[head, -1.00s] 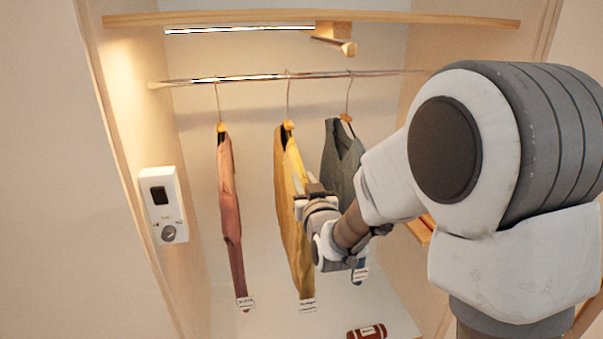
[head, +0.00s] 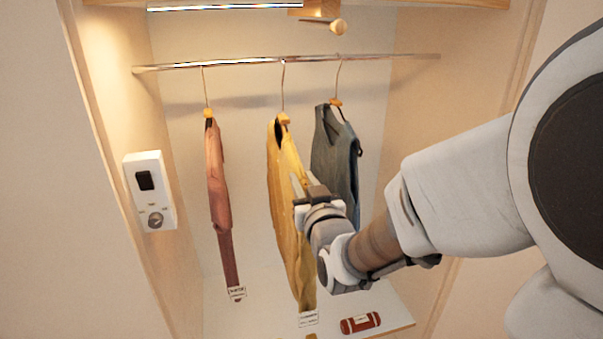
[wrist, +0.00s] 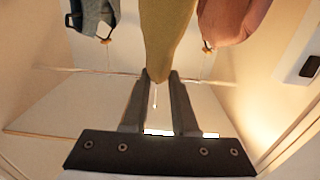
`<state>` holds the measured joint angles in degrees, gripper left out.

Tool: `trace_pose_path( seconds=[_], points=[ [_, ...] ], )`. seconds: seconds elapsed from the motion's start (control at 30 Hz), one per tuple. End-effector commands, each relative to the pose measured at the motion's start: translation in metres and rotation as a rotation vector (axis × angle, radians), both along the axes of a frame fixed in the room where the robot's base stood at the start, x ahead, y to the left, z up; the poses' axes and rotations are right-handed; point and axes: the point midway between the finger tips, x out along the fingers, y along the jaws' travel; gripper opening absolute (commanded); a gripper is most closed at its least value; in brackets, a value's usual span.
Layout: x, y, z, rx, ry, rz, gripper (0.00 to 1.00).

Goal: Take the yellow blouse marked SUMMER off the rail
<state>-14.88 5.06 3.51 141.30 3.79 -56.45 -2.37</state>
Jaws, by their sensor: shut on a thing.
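The yellow blouse (head: 285,190) hangs from a hanger on the metal rail (head: 240,61), between two other garments. A white tag (head: 308,319) at its lower end carries print too small to read. My gripper (head: 300,188) is at the blouse's right edge, about halfway down. In the wrist view my gripper's two fingers (wrist: 159,78) are closed on the yellow cloth (wrist: 166,35). The hanger hook still meets the rail in the head view.
A pink garment (head: 216,180) hangs to the left and a grey-green one (head: 335,150) close on the right. A white switch box (head: 150,190) is on the left wall. A red roll (head: 360,323) lies on the shelf below. A wooden peg (head: 338,26) sticks out above the rail.

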Motion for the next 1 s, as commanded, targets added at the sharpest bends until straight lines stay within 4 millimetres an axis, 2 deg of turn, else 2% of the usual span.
trace_pose_path(
  seconds=[0.4,1.0],
  points=[
    [-0.032,-0.009,0.000,0.001,-0.005,-0.001,0.00],
    [-0.050,-0.015,-0.002,0.002,-0.006,-0.001,0.00]
  ],
)
